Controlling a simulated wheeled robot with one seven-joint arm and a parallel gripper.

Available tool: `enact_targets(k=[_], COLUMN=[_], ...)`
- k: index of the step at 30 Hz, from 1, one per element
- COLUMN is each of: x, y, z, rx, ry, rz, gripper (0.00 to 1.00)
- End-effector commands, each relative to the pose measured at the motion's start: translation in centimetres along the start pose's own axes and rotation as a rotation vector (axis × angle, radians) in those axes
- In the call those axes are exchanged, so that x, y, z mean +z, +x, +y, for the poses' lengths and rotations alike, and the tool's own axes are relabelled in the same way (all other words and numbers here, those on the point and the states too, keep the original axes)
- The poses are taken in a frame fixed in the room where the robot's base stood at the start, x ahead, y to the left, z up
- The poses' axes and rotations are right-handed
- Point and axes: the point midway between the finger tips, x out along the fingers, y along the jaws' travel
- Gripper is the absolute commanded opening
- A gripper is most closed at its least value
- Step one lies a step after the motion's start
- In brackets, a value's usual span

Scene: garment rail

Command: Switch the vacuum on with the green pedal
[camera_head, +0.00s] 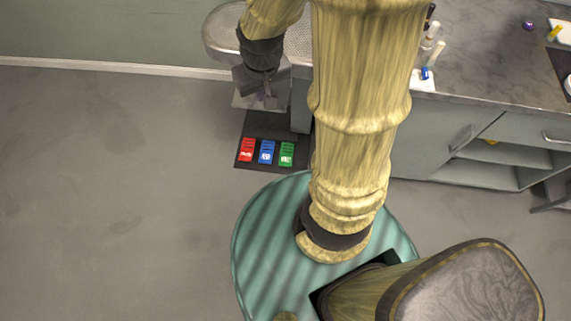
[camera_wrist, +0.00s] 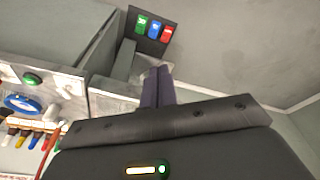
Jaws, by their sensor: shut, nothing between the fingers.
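The green pedal (camera_head: 287,154) sits at the right end of a row of three pedals on a dark floor mat (camera_head: 248,127). The blue pedal (camera_head: 267,152) is in the middle and the red pedal (camera_head: 247,150) at the left. In the wrist view the order is reversed, with the green pedal (camera_wrist: 141,24) at the left. My gripper (camera_head: 267,101) is shut and empty, pointing down. In the head view it appears just beyond the pedals; its height above them is hard to tell. In the wrist view its fingers (camera_wrist: 158,72) end short of the pedals, apart from them.
A perforated metal board (camera_head: 222,32) juts from the bench by my forearm. The grey counter (camera_head: 490,50) carries small tools, with cabinets (camera_head: 430,150) below. A grey post (camera_head: 300,105) stands close to the pedals. The floor (camera_head: 110,190) at left is clear.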

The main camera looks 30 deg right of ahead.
Motion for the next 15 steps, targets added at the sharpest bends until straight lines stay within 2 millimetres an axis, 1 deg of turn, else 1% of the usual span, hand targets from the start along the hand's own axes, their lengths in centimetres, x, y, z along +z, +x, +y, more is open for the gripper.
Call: enact_targets(k=[1,8,9,14,15], x=[-0.2,-2.0,-2.3,-3.4,-3.7], y=[3.3,10.8,12.2,17.6,19.0], z=[0.1,0.9,1.1,1.6,1.7], rx=[0.002,0.012,0.014,0.017,0.018], ry=[0.002,0.005,0.006,0.009,0.01], rz=[-0.009,-0.039,-0.045,-0.066,-0.071], gripper=[0.0,0.0,0.0,0.0,0.0])
